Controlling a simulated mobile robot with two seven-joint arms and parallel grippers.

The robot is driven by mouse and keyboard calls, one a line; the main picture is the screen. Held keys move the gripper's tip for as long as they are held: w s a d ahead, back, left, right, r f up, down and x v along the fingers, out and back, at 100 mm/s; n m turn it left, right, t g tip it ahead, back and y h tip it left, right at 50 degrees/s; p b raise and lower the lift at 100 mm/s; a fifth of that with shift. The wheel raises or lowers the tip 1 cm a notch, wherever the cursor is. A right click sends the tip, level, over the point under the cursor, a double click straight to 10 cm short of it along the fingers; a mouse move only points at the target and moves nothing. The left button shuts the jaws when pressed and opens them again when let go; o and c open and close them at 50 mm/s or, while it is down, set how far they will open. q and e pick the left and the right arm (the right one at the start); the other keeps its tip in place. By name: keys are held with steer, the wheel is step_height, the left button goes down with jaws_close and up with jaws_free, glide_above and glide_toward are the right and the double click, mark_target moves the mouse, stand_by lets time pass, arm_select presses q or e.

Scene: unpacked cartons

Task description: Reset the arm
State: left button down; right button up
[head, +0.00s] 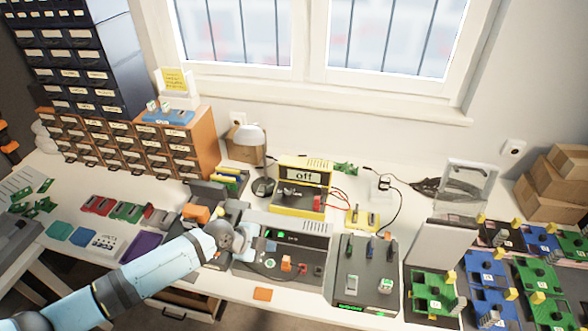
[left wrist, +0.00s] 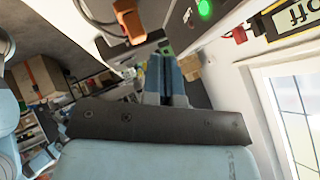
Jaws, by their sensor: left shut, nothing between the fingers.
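My left arm reaches in from the lower left in the head view. Its left gripper (head: 250,236) is over the front left part of a grey device with a dark front panel (head: 300,235). In the left wrist view the two pale blue fingers of the left gripper (left wrist: 166,82) lie together, shut with nothing between them. Whether the fingertips touch the device cannot be told. My right gripper is not in view.
A yellow device marked "off" (head: 304,175) stands behind the gripper. A dark grey box with small levers (head: 362,270) stands to its right. Circuit boards (head: 490,270) cover the right side. Drawer cabinets (head: 187,145) stand at back left. A purple block (head: 142,246) lies near the arm.

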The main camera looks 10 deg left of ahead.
arm_select(q)
steer(key=s+d+f+n+t, duration=0.1)
steer(key=s+d+n+t, duration=0.1)
steer(key=s+n, duration=0.3)
steer(key=s+d+f+n+t, duration=0.15)
steer(key=s+n, duration=0.25)
steer(key=s, duration=0.4)
steer(key=s+a+n+t+y, duration=0.1)
steer(key=s+a+n+y, duration=0.1)
steer(key=s+a+n, duration=0.1)
steer(key=s+a+n+t+y, duration=0.1)
steer(key=s+a+n+y, duration=0.1)
steer(key=s+n, duration=0.3)
steer(key=s+a, duration=0.1)
steer(key=s, duration=0.2)
steer(key=shift+a+r, duration=0.3)
steer(key=shift+a, duration=0.1)
